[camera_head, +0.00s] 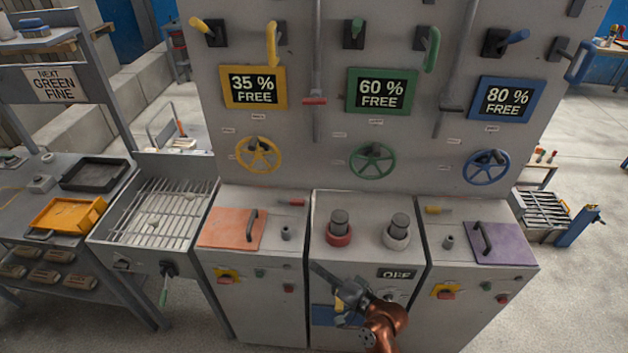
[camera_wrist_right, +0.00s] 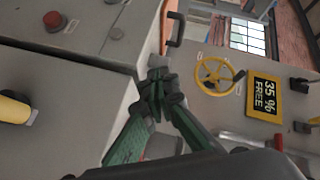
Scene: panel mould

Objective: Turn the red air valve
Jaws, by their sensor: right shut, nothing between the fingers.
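A small red handle (camera_head: 291,202) lies on top of the left cabinet, beside the orange lid. Another red handle (camera_head: 315,101) sits on the vertical pipe of the upright panel; I cannot tell which is the air valve. My right gripper (camera_head: 330,279) is low in front of the middle cabinet, apart from both handles. In the right wrist view its green-sided fingers (camera_wrist_right: 156,82) are shut and empty, with cabinet surfaces behind them. A red part (camera_wrist_right: 278,142) on the pipe shows at the right of that view. My left gripper is out of view.
The panel holds yellow (camera_head: 259,155), green (camera_head: 372,160) and blue (camera_head: 486,167) handwheels. Two dark knobs, one with a red base (camera_head: 339,236), stand on the middle cabinet. Black handles rise from the orange lid (camera_head: 226,230) and purple lid (camera_head: 511,247). A slatted tray (camera_head: 151,237) is at left.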

